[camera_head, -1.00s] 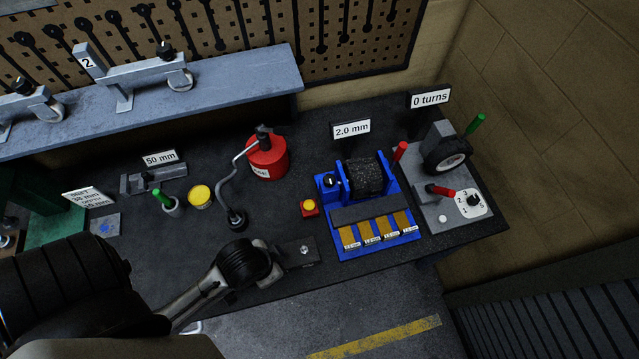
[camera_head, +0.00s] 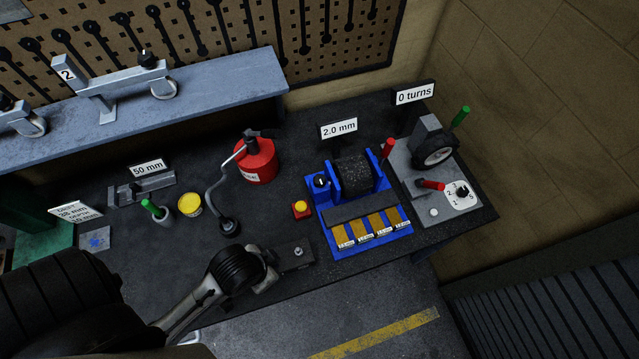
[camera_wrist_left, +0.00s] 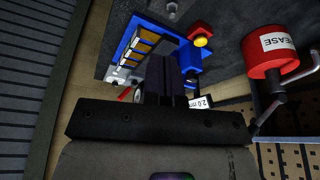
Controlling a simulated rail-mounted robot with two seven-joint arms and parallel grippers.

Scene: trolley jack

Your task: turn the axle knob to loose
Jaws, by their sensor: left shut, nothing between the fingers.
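Several black knobs show in the head view, and I cannot tell which is the axle knob. One is on the numbered white dial (camera_head: 462,192) of the grey wheel station. Another black knob (camera_head: 321,181) is at the left of the blue roller unit (camera_head: 395,232), and one black knob (camera_head: 149,58) tops the caster bracket on the shelf. No "loose" mark is readable. My left gripper (camera_wrist_left: 165,80) is shut and empty in the left wrist view, with the blue unit beyond it. In the head view its fingers are not clearly visible. My right gripper is not in view.
The red grease can (camera_head: 257,160) with its bent hose stands left of the blue unit. A yellow button on a red box (camera_head: 302,209) is between them. A plate with a silver bolt (camera_head: 298,252) lies near the bench's front edge.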

